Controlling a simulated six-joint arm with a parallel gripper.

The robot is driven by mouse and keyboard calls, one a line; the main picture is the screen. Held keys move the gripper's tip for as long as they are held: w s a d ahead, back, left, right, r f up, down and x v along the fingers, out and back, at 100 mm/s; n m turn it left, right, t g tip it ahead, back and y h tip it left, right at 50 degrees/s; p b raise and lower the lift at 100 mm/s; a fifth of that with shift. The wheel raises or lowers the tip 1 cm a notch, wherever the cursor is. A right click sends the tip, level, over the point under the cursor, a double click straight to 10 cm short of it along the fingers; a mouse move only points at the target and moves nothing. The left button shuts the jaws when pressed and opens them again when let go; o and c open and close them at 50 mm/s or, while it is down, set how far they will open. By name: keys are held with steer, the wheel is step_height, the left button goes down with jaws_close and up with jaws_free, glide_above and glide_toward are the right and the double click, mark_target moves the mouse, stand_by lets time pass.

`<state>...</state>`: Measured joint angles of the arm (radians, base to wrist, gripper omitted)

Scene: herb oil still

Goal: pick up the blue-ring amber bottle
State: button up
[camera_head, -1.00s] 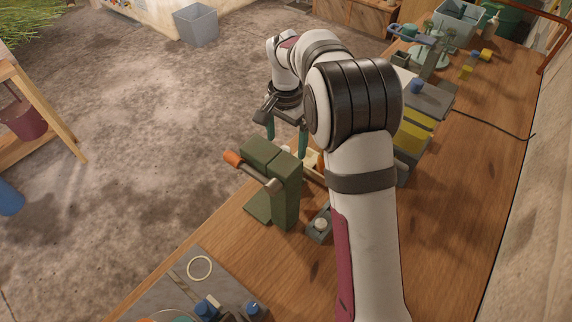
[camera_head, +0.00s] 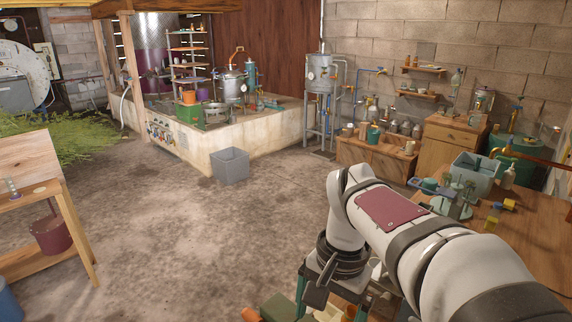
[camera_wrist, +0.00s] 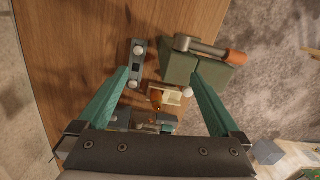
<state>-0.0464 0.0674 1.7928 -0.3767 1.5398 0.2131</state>
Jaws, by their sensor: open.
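No bottle can be clearly made out as the blue-ring amber one. In the wrist view, my gripper (camera_wrist: 161,90) is open, its two teal fingers spread above the wooden bench. Below and between the fingertips is a small cream block (camera_wrist: 167,97) with a brownish part at its left; I cannot tell whether that part is a bottle. In the head view, my gripper (camera_head: 325,290) hangs low near the bottom edge, partly cut off, with nothing seen in it.
A green vise-like block (camera_wrist: 197,66) with an orange-ended handle stands by the right finger. A grey holder (camera_wrist: 137,65) lies by the left fingertip. Dark grey parts (camera_wrist: 150,119) lie close to the palm. A grey-teal bin (camera_head: 474,178) stands at the bench's far end.

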steer(key=s+f+n, duration=0.1)
steer(key=s+f, duration=0.2)
steer(key=s, duration=0.6)
steer(key=s+f+y, duration=0.1)
steer(key=s+f, duration=0.2)
steer(key=s, duration=0.7)
steer(key=shift+s+a+f+n, duration=0.15)
steer(key=shift+s+f+n, duration=0.1)
steer(key=shift+n, duration=0.15)
steer(key=shift+c, duration=0.8)
steer(key=shift+r, duration=0.1)
steer(key=w+a+r+n+t, duration=0.1)
steer(key=w+r+n, duration=0.1)
steer(key=w+n, duration=1.05)
steer(key=w+a+r+n, duration=0.15)
steer(key=w+n, duration=0.65)
steer(key=w, duration=1)
steer(key=shift+n+g+h, duration=0.25)
steer(key=shift+g+h, duration=0.15)
steer(key=shift+h, duration=0.5)
steer(key=w+f, duration=0.1)
steer(key=f, duration=0.6)
steer(key=w+d+f, duration=0.1)
steer(key=f, duration=0.6)
steer(key=w+f, duration=0.1)
steer(key=f, duration=0.6)
steer(key=shift+w+d+f, duration=0.25)
jaws_close()
